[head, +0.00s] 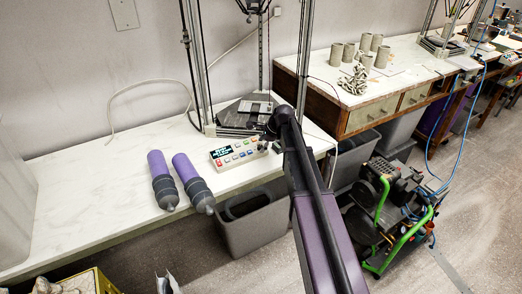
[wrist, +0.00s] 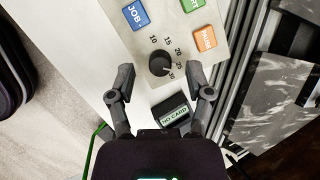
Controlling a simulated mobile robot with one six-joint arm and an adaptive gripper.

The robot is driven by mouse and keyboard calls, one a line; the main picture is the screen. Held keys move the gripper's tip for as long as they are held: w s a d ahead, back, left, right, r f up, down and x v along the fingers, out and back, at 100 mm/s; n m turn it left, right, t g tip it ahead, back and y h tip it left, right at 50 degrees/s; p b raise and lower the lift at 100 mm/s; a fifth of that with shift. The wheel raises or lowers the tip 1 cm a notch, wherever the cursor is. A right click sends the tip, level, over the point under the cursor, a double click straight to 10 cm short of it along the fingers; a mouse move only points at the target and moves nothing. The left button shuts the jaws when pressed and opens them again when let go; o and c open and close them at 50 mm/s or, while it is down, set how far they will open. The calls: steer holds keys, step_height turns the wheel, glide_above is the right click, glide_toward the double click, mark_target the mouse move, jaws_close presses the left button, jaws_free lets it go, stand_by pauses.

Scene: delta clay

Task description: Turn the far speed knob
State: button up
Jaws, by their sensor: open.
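A black round knob (wrist: 159,64) with a pale pointer line sits on a cream control panel (wrist: 185,18), ringed by printed numbers 10 to 30. The pointer faces the lower right, near 30. My gripper (wrist: 160,76) is open, one fingertip on each side of the knob, with clear gaps to it. Whether the fingertips are level with the knob in height I cannot tell. In the head view the control panel (head: 232,158) lies on the white table with coloured buttons and a small screen. My arm's end is just above and right of it; the fingers are hard to make out.
A card slot marked NO CARD (wrist: 174,113) lies below the knob between the fingers. Blue and orange buttons (wrist: 204,39) are close by. A delta printer's platform (head: 245,114) and posts stand behind the panel. Two purple cartridges (head: 190,176) lie left of it.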

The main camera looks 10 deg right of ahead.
steer(key=shift+w+a+f+b, duration=0.2)
steer(key=shift+f+b, duration=0.15)
steer(key=shift+f, duration=0.25)
jaws_close()
